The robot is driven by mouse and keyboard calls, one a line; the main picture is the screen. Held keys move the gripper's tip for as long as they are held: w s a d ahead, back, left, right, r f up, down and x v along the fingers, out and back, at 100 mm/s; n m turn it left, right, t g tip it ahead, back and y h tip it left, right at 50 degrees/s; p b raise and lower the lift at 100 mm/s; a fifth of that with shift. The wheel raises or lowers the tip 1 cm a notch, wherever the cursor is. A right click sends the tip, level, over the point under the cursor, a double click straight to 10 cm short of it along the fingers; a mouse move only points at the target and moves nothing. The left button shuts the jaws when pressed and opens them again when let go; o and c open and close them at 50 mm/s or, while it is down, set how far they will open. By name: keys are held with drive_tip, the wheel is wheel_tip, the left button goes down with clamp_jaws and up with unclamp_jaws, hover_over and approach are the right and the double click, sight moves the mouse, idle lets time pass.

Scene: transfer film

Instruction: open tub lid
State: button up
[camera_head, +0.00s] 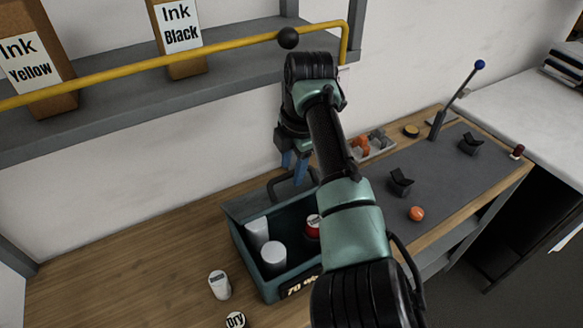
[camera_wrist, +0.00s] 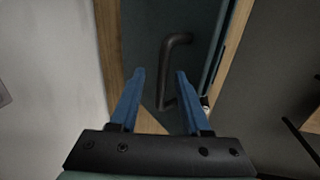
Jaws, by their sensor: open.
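The teal tub (camera_head: 245,257) stands on the wooden bench with its inside showing, holding white cylinders (camera_head: 257,233) and a red-and-white item (camera_head: 312,226). Its lid (camera_head: 262,199) appears raised at the back, with a dark handle (camera_head: 296,184). In the wrist view the black handle (camera_wrist: 170,70) stands on the teal lid (camera_wrist: 200,40), its lower end between my blue fingers. My gripper (camera_head: 294,168) is open above and behind the tub, and it also shows in the wrist view (camera_wrist: 160,75). Neither finger visibly grips the handle. My arm hides the tub's right side.
A white container (camera_head: 219,285) and a round piece marked "Dry" (camera_head: 235,320) are left of the tub. A yellow rail (camera_head: 150,68) and shelf with ink boxes (camera_head: 180,38) are above. A grey mat (camera_head: 450,180) with black holders and an orange ball (camera_head: 416,214) lies right.

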wheel_tip(320, 180, up, 11)
drive_tip(key=s+d+b, duration=0.1)
drive_tip(key=b, duration=0.2)
drive_tip(key=shift+s, duration=0.35)
